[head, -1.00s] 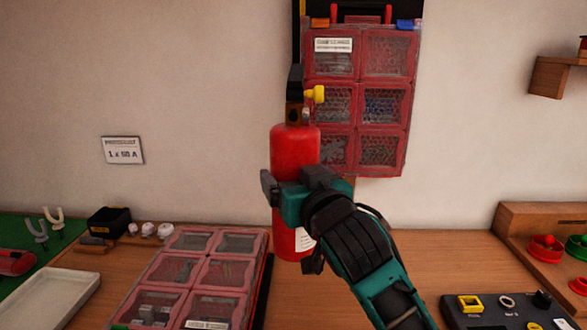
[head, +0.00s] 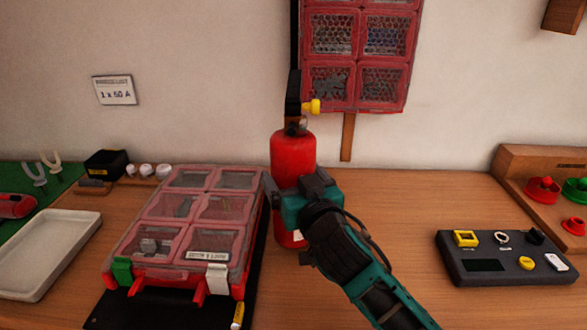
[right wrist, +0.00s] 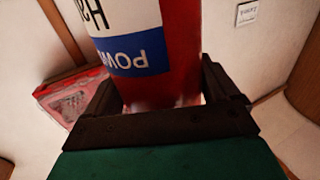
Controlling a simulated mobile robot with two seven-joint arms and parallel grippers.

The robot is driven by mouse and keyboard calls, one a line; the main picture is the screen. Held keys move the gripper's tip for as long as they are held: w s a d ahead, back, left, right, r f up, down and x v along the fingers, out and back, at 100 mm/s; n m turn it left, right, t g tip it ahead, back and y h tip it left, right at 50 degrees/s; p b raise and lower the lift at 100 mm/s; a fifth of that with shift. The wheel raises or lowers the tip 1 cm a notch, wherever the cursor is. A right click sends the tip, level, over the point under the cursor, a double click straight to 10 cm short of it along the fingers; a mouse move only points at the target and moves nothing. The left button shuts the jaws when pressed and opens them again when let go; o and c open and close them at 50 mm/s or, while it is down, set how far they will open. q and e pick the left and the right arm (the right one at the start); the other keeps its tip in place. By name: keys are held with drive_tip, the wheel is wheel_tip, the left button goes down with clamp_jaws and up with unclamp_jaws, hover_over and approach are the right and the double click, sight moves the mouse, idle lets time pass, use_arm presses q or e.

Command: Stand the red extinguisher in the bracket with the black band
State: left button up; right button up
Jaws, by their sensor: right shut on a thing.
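The red extinguisher (head: 293,152), with a black top and a yellow knob, is upright near the middle of the head view. My right gripper (head: 294,187) is shut around its body, below mid-height. In the right wrist view the extinguisher (right wrist: 155,48) stands between the two dark fingers (right wrist: 160,92), its white and blue label upside down. Its lower end is partly hidden by my gripper; I cannot tell whether it touches the bench. I cannot make out a bracket with a black band. My left gripper is not in view.
A red compartment case (head: 186,236) lies just left of the extinguisher. A similar case (head: 357,60) hangs on the wall behind, above a wooden strip (head: 347,137). A dark panel (head: 500,272) is at the right, a pale tray (head: 45,255) at the left.

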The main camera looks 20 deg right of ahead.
drive_tip(key=shift+f, duration=0.8)
drive_tip(key=shift+f+b, duration=0.2)
drive_tip(key=shift+b, duration=0.1)
drive_tip(key=o, duration=1.8)
drive_tip(key=shift+f, duration=0.3)
